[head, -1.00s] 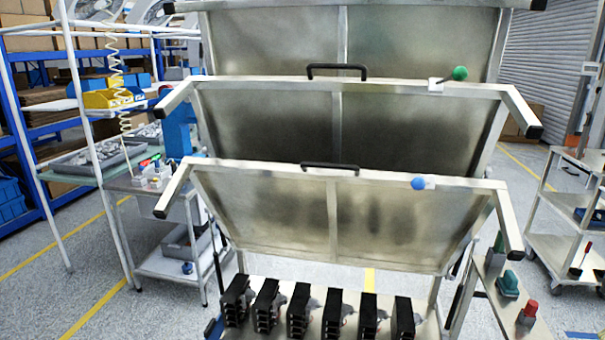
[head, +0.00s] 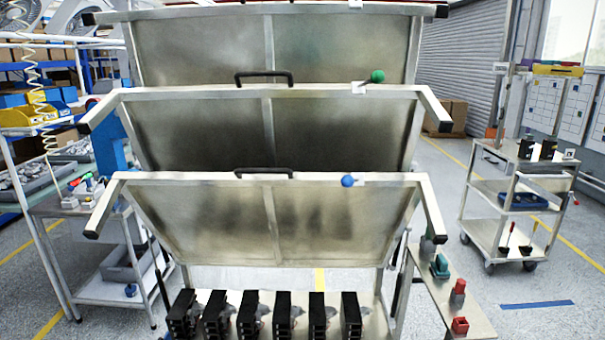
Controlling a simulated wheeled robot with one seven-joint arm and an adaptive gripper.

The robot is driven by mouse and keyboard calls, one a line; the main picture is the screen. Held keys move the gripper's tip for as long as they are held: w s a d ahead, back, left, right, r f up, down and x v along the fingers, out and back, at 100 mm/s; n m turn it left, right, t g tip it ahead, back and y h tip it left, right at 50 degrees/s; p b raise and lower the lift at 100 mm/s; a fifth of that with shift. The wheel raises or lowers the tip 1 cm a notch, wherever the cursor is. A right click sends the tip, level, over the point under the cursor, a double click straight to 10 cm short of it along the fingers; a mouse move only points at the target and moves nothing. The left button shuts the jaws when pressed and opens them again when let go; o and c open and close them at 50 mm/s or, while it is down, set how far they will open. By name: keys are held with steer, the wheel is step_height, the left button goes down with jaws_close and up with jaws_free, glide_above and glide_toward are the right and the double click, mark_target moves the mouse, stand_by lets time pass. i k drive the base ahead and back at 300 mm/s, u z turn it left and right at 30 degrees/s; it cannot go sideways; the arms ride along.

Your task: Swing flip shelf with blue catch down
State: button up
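The flip shelf with the blue catch (head: 348,181) is the lowest of the three tilted metal shelves in the head view. Its panel (head: 335,225) is swung up at a steep slant, with a black handle (head: 263,173) at the middle of its top rail. The blue catch sits on that rail, right of the handle. The shelf with the green catch (head: 377,77) is tilted up behind and above it. My gripper is not in view.
Several black breakers (head: 245,313) stand in a row on the lower deck below the shelf. A side ledge with red buttons (head: 459,287) juts out at the right. A trolley (head: 507,195) stands further right; a workbench (head: 75,205) is at the left. Open floor lies between rack and trolley.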

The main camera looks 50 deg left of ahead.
mark_target(241, 217)
steer(key=k, duration=0.55)
steer(key=u, duration=1)
steer(key=i, duration=0.5)
steer(key=z, duration=0.05)
